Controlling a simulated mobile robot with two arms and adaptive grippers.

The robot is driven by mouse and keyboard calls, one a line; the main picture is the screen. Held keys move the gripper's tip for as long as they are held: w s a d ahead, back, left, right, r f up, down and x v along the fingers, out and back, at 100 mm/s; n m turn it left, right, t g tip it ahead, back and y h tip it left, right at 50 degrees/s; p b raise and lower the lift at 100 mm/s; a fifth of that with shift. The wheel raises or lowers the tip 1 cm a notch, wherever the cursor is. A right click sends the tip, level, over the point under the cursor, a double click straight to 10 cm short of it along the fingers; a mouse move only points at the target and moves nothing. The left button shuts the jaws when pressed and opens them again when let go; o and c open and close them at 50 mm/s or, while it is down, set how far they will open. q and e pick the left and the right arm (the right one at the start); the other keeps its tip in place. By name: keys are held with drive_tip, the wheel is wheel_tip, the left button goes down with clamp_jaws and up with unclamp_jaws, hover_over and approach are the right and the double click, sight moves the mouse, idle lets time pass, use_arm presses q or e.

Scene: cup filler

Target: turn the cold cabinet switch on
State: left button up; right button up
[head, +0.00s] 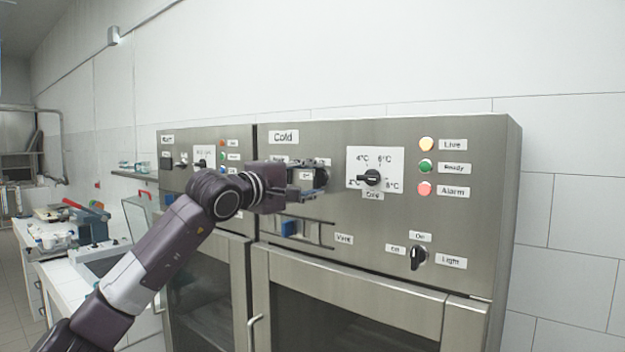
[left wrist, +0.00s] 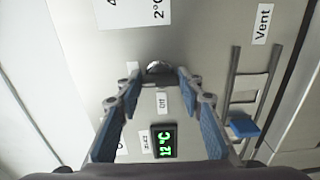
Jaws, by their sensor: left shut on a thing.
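The cold cabinet (head: 450,225) is a steel unit with a "Cold" label at its upper left. My left gripper (head: 318,178) is at the left of its panel, below that label, and hides most of the switch in the head view. In the left wrist view the switch (left wrist: 159,67) is a dark knob between the tips of my left gripper (left wrist: 159,78), which is shut on it. An "Off" label (left wrist: 162,102) sits beside the knob. The knob's exact angle is hard to tell. My right gripper is not in view.
Close by are a green "12 °C" display (left wrist: 163,141), the temperature dial (head: 372,178) and the blue vent slider (head: 289,228). A light switch (head: 418,257) is lower right. Yellow, green and red lamps line the right. A second cabinet (head: 176,177) adjoins at left.

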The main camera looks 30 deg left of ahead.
use_arm(q)
drive_tip(key=o, duration=1.2)
drive_tip(key=shift+c, duration=0.2)
drive_tip(key=s, duration=1.2)
drive_tip(key=shift+a, duration=0.45)
